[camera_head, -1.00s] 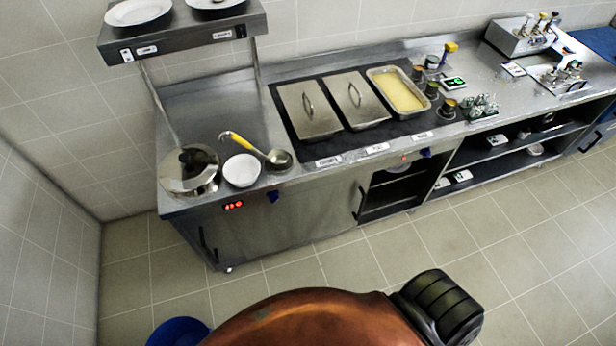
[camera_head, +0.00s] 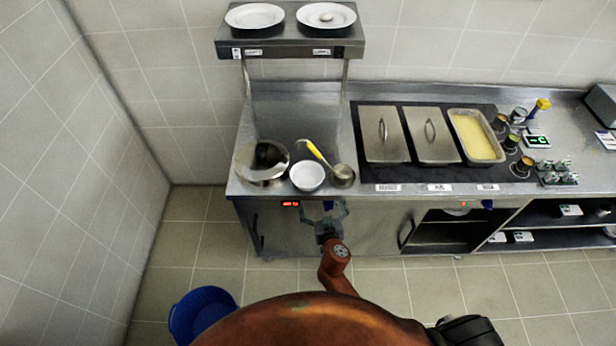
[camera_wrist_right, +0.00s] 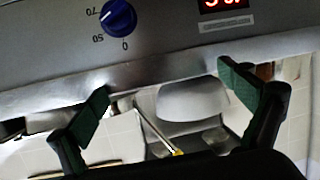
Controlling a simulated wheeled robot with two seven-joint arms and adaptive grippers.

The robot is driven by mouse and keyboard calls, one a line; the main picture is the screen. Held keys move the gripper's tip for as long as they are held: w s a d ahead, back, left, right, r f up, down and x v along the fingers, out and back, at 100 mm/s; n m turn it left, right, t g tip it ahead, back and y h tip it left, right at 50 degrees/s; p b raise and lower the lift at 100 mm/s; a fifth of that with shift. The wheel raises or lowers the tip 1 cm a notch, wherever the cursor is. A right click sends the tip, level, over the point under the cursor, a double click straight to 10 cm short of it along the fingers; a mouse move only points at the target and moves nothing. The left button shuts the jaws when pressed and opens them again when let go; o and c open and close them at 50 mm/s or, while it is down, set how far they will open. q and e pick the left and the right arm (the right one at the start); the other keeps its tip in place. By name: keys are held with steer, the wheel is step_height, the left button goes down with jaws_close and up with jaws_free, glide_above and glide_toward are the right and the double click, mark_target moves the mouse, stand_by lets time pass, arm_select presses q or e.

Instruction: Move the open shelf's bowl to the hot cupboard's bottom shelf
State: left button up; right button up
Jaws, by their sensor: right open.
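A whitish round thing (camera_head: 609,230), maybe the open shelf's bowl, is cut off at the right edge of the head view, in the open shelf (camera_head: 540,238). The hot cupboard (camera_head: 445,235) stands open left of that shelf; its inside is dark, with something pale near its top. A white bowl (camera_head: 308,176) stands on the counter beside a ladle; it also shows in the wrist view (camera_wrist_right: 193,101). My right gripper (camera_head: 325,212) is open and empty at the counter's front, just below this bowl and apart from it. My left gripper is out of view.
A lidded pot (camera_head: 262,163) and a yellow-handled ladle (camera_head: 342,176) flank the counter bowl. A blue knob (camera_wrist_right: 118,17) is near my right fingers. A blue bucket (camera_head: 203,312) stands on the floor.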

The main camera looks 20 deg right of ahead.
mark_target(311, 189)
steer(key=shift+t+y, duration=0.3)
steer(key=shift+t, duration=0.6)
steer(key=w+a+r, duration=0.1)
steer(key=r, duration=0.1)
steer(key=a+r, duration=0.1)
steer(key=r, duration=0.1)
steer(key=w+a+r, duration=0.1)
steer(key=r, duration=0.2)
steer(key=shift+w+a, duration=0.15)
steer(key=shift+w, duration=0.2)
steer(key=w, duration=0.5)
steer(key=w+f+p, duration=0.1)
steer(key=w, duration=0.1)
steer(key=shift+w+d, duration=0.2)
steer(key=shift+d, duration=0.2)
steer(key=c, duration=1)
steer(key=shift+c, duration=0.5)
steer(key=shift+r, duration=0.25)
